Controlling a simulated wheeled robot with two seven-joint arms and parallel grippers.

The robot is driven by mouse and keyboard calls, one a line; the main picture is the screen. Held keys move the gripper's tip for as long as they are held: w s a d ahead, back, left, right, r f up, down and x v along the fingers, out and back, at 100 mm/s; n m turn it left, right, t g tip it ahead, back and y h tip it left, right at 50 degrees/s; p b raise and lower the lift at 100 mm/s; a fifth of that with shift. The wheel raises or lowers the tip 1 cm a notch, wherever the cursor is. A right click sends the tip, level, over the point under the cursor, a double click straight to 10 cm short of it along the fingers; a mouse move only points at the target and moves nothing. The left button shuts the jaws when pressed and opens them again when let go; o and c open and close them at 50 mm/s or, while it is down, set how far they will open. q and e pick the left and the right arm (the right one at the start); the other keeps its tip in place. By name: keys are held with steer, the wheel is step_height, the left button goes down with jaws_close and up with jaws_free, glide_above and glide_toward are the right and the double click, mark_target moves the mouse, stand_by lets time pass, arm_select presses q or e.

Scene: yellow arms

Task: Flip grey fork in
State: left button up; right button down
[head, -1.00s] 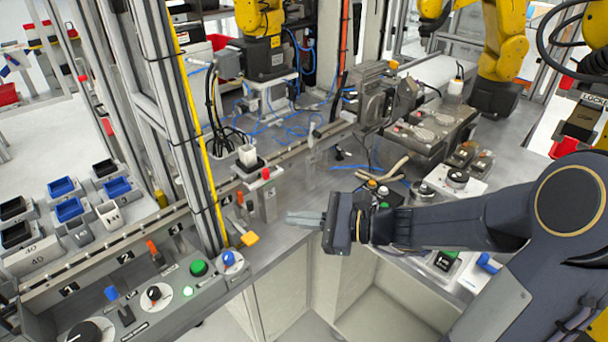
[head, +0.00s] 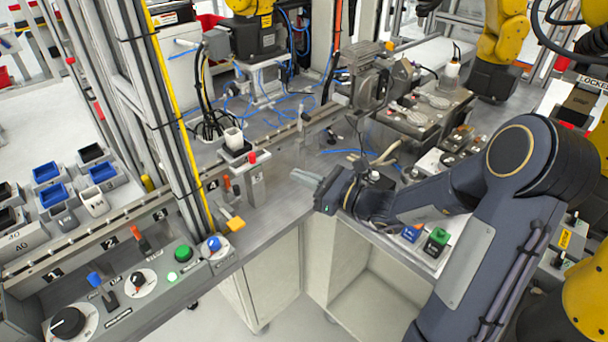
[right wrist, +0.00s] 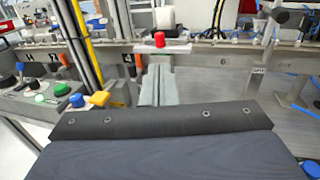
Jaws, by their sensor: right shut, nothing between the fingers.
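My right gripper (head: 304,178) reaches in from the right in the head view. Its pale grey fingers are shut with nothing between them, over the bare metal tabletop just right of the post with the red button (head: 252,156). In the right wrist view the shut fingers (right wrist: 157,86) point toward that red button (right wrist: 159,39). I cannot surely pick out the grey fork; a small grey upright part (head: 301,118) stands at the conveyor rail beyond the gripper, but its form is too small to tell. My left gripper is not in view.
The conveyor rail (head: 110,228) runs diagonally behind a control panel with knobs and a green button (head: 183,253). A vertical frame post with a yellow strip stands left. A fixture block (head: 425,118) is at back right.

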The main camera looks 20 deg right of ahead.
mark_target(255, 158)
steer(key=p+x, duration=0.2)
steer(key=x, duration=0.8)
steer(key=shift+w+a, duration=0.15)
steer(key=shift+a, duration=0.05)
steer(key=w, duration=0.1)
steer(key=w+b, duration=0.1)
steer(key=shift+w+a, duration=0.25)
steer(key=shift+a, duration=0.15)
steer(key=shift+r, duration=0.1)
